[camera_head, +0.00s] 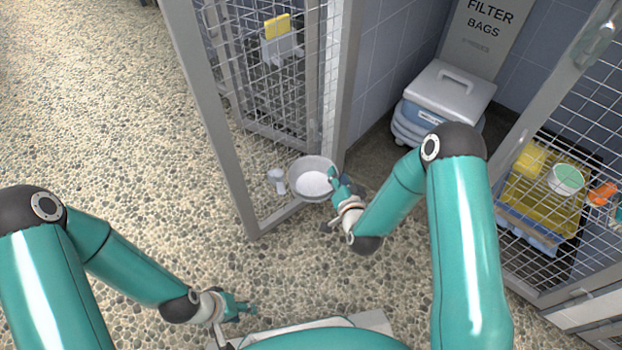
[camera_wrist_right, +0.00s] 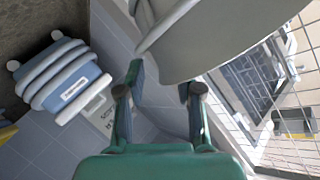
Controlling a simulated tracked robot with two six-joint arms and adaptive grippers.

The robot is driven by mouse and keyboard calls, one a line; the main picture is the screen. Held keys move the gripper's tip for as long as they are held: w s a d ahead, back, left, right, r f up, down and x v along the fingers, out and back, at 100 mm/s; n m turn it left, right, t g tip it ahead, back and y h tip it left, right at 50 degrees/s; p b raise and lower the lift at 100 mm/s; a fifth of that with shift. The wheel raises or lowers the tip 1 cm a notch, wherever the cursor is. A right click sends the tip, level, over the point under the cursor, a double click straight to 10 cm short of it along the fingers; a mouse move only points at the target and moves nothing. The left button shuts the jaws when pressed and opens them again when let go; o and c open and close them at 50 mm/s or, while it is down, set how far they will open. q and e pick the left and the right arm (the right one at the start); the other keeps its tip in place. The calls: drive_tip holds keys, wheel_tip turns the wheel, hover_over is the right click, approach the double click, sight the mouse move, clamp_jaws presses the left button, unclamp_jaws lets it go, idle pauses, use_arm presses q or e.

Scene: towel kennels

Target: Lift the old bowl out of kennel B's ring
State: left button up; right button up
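A grey bowl (camera_head: 314,181) with a pale inside is at the foot of the open mesh kennel door, by the grey post. I cannot make out its ring clearly. My right gripper (camera_head: 333,178) is at the bowl's right rim. In the right wrist view, the bowl's grey underside (camera_wrist_right: 225,45) fills the top, and the two fingers of my right gripper (camera_wrist_right: 163,92) stand apart at its edge. I cannot tell whether they touch it. My left gripper (camera_head: 243,307) is low over the pebbled floor, away from the bowl; its finger gap is too small to judge.
A small white cup-like part (camera_head: 276,180) is just left of the bowl. A lidded blue-and-white bin (camera_head: 445,100) stands behind, right of the post. A mesh door (camera_head: 560,190) on the right fronts a yellow crate (camera_head: 540,205). The floor at left is clear.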

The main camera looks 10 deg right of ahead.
drive_tip(key=shift+c, duration=0.2)
clamp_jaws()
drive_tip(key=shift+w, duration=0.1)
drive_tip(key=shift+r, duration=0.2)
